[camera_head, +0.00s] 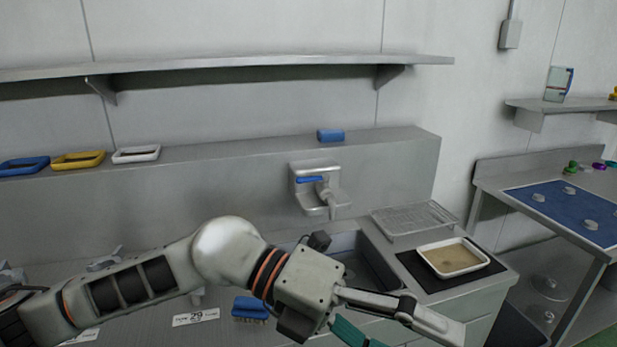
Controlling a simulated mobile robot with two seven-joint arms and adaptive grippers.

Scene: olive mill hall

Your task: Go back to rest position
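My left arm reaches in from the left across the front of the counter. Its gripper (400,335) is over the front of the sink area, at the bottom edge of the picture. One grey finger stretches to the right; the other is not clearly visible. A teal piece (352,334) shows beside the gripper body, cut off by the lower edge; I cannot tell whether it is held. My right gripper is not in view.
A steel sink (366,266) lies behind the gripper, below a wall tap (320,187). A blue brush (250,309) lies near my forearm. A white tray (453,258) sits on a black mat (412,263). A side table (483,183) stands at right.

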